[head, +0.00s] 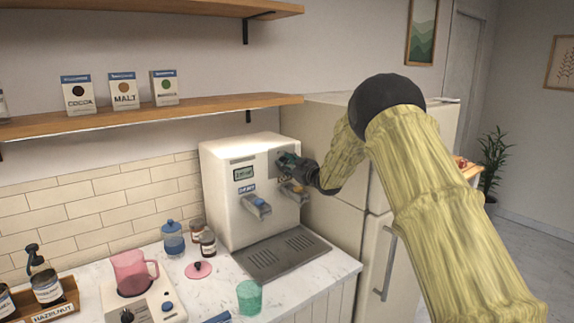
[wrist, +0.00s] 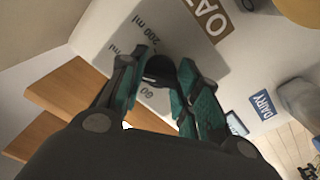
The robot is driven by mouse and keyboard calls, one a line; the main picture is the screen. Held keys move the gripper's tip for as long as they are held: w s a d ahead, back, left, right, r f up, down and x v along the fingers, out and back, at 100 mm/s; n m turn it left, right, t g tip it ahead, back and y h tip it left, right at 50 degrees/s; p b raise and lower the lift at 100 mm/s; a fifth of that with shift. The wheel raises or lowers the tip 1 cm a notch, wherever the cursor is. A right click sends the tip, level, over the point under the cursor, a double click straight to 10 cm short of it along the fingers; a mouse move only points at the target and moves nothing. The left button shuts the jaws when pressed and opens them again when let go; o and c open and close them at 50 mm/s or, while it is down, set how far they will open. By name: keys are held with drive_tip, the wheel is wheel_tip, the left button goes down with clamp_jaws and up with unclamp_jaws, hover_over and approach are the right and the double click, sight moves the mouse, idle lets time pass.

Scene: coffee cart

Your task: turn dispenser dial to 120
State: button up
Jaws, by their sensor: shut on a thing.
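The white dispenser (head: 225,200) stands on the counter against the tiled wall. A small display (head: 244,173) on its front carries digits too small to read surely. My gripper (head: 289,164) is at the upper right of the dispenser's front. In the wrist view my gripper (wrist: 162,78) has its teal-padded fingers closed on either side of the black dial (wrist: 159,68). A grey dial plate (wrist: 205,62) behind shows "200 ml", a partly hidden "ml" mark and "60". The dial's pointer direction cannot be told.
Two levers sit below, one with a blue part (head: 257,205) and one with an orange part (head: 292,192). A drip tray (head: 270,265) lies beneath. A green cup (head: 249,297), pink pitcher (head: 130,271) and jars stand nearby. A fridge (head: 345,240) is close on the right.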

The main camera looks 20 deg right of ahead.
drive_tip(key=o, duration=1)
drive_tip(key=shift+o, duration=0.2)
drive_tip(key=shift+s, duration=0.1)
drive_tip(key=v, duration=1.2)
